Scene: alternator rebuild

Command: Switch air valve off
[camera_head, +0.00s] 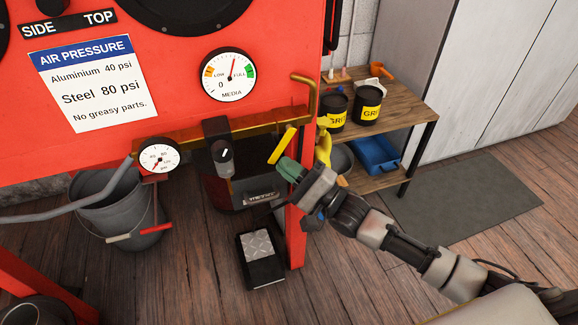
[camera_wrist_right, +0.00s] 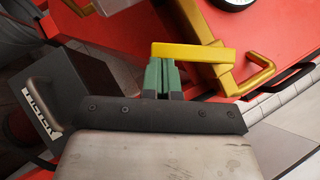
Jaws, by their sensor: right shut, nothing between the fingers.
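The air valve's yellow lever (camera_head: 283,146) hangs below the right end of the brass pipe (camera_head: 262,122) on the red cabinet. It slants at an angle to the pipe. In the right wrist view the lever (camera_wrist_right: 190,51) lies across the picture just beyond my fingertips. My right gripper (camera_head: 287,168) has green fingers and is shut with nothing held. Its fingertips (camera_wrist_right: 162,68) are close beneath the lever; I cannot tell if they touch. The lever's pivot is hard to make out. My left gripper is not in view.
A pressure gauge (camera_head: 158,158) and a black regulator (camera_head: 220,140) sit left on the pipe. A red cabinet leg (camera_head: 296,240) stands beside my gripper. A foot pedal (camera_head: 260,262) and a bucket (camera_head: 105,205) are below. A wooden shelf (camera_head: 400,110) stands right.

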